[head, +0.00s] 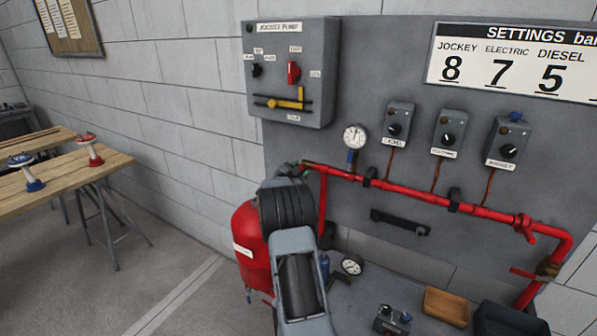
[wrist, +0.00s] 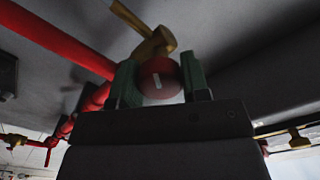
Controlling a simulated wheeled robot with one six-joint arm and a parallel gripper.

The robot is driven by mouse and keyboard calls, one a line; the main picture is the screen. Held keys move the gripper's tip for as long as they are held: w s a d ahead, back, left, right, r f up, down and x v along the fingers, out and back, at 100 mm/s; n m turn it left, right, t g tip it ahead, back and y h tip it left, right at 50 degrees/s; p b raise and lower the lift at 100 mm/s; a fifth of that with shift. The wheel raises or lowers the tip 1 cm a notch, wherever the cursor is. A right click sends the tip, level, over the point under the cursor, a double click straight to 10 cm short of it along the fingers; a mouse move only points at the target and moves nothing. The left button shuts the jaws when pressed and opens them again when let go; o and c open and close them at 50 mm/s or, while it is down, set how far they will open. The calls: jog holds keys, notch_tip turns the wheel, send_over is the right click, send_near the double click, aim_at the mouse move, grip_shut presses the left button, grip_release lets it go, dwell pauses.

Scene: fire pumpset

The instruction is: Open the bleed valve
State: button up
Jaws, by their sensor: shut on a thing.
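My gripper (wrist: 160,82) has its two green fingers on either side of a round red knob (wrist: 158,78) with a small white mark. The fingers are shut on this knob. Behind the knob is a brass valve body (wrist: 152,45). In the head view my gripper (head: 298,168) is at the left end of the red pipe, and my arm hides the knob and brass body there. No label naming the bleed valve can be read at this spot. Another brass valve (head: 548,267) with a red handle sits at the pipe's lower right.
The red pipe (head: 410,190) runs along the grey panel, with a gauge (head: 355,137) and several switch boxes above. A red tank (head: 251,245) stands left of my arm. A wooden tray (head: 446,306) lies below. Open floor is at left.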

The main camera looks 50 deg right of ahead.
jog(key=o, duration=0.9)
jog(key=shift+a, duration=0.1)
jog(key=b+v, duration=0.3)
jog(key=v, duration=1)
jog(key=shift+a, duration=0.3)
jog(key=shift+f, duration=0.1)
